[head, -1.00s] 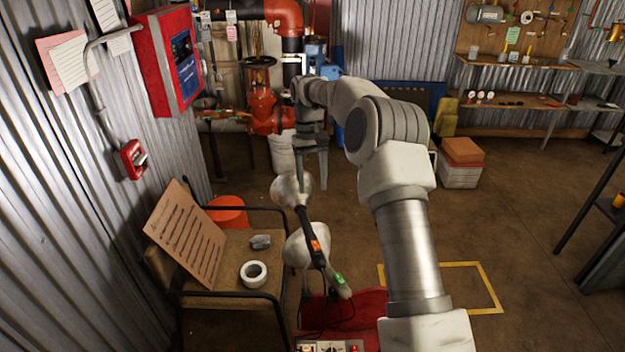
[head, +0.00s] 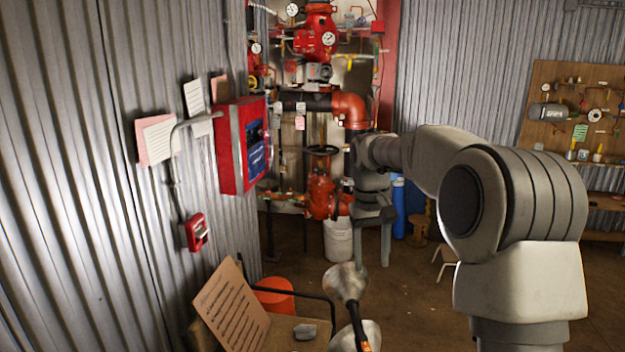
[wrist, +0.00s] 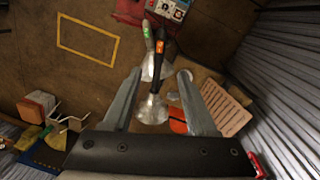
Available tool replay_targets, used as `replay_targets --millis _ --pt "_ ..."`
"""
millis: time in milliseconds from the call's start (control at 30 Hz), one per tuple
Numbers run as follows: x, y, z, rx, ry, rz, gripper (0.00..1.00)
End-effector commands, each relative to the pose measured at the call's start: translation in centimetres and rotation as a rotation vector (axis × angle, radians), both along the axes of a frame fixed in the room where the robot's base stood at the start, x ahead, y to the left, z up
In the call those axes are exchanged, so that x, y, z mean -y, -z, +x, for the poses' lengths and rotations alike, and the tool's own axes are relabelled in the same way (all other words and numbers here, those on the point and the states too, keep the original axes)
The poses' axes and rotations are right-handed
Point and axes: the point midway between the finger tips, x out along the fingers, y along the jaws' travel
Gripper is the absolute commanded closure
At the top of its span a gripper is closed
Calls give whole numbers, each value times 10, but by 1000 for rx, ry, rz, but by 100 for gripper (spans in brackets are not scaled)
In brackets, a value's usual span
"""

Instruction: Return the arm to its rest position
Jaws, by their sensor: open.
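My arm (head: 515,200) is raised and bent, reaching from the right side of the head view toward the back. My gripper (head: 375,255) hangs from its end, fingers pointing down, in front of the red valve pipework. In the wrist view my gripper (wrist: 159,72) has its two fingers wide apart with nothing held. The head view shows a cone (head: 345,282) below my gripper. The lower arm is cut off by the frame.
A chair bears a tilted lettered board (head: 232,308) and a grey lump (head: 305,332). A red wall box (head: 242,145) and a call point (head: 196,232) are on the left metal wall. A white bucket (head: 338,240) stands behind my gripper. Bare floor (head: 420,300) lies right of the cones.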

Motion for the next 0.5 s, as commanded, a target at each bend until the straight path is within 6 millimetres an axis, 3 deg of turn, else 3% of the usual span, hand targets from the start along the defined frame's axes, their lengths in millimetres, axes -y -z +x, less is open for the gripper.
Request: replay_targets --millis 200,500 --pt "-1 -37 -43 79 -3 -15 43" --pt "2 -68 -106 185 6 -21 43"
